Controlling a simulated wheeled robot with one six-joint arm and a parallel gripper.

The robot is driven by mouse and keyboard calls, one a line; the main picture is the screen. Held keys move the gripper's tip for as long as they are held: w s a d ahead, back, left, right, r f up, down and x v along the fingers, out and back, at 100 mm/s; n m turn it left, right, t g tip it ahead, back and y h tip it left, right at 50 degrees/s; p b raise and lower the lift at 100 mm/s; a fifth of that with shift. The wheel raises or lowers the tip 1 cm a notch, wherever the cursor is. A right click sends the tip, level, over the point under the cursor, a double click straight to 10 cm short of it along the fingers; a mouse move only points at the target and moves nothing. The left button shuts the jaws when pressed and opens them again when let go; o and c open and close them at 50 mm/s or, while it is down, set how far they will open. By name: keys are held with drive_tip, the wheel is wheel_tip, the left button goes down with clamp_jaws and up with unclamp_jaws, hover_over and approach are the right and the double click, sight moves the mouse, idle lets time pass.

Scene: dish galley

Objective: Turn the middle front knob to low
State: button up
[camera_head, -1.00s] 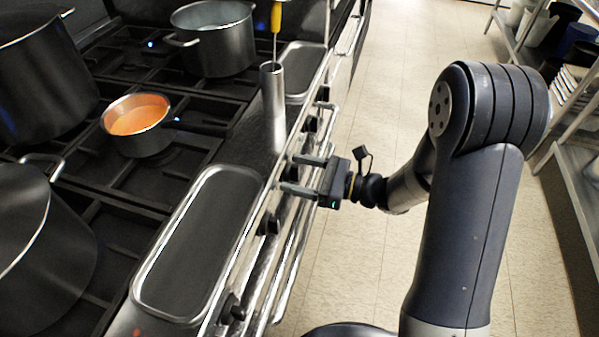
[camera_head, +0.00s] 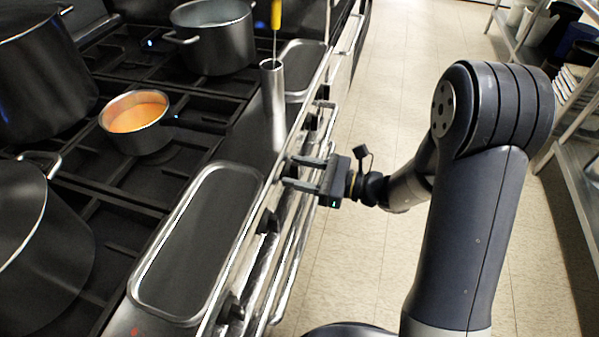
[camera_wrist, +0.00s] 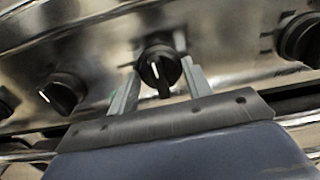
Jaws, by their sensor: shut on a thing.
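The stove's front panel carries a row of black knobs. In the wrist view the middle knob (camera_wrist: 160,68) sits between the two fingers of my gripper (camera_wrist: 158,85), with its pale pointer line facing down towards the gripper's palm. My gripper is shut on this knob. In the head view my gripper (camera_head: 291,172) reaches the front panel from the right, and its fingers hide the knob they hold.
Other knobs show at left (camera_wrist: 62,92) and right (camera_wrist: 300,40) in the wrist view. A small pan of orange soup (camera_head: 137,117), a large pot (camera_head: 215,45) and a steel cylinder (camera_head: 272,105) stand on the stove. A rail runs along the front below the knobs. The floor is clear.

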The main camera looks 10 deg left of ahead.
drive_tip(key=n+b, duration=0.2)
drive_tip(key=b, duration=0.1)
drive_tip(key=n+b, duration=0.1)
drive_tip(key=n, duration=0.1)
drive_tip(key=shift+f+b, duration=0.25)
drive_tip(key=shift+b, duration=0.15)
drive_tip(key=shift+r+n+b, duration=0.15)
drive_tip(key=shift+n+b, duration=0.95)
drive_tip(key=shift+r, duration=0.1)
drive_tip(key=o, duration=1)
drive_tip(key=d, duration=0.7)
drive_tip(key=d+p, duration=0.1)
drive_tip(key=d, duration=0.2)
drive_tip(key=shift+s+d, duration=0.4)
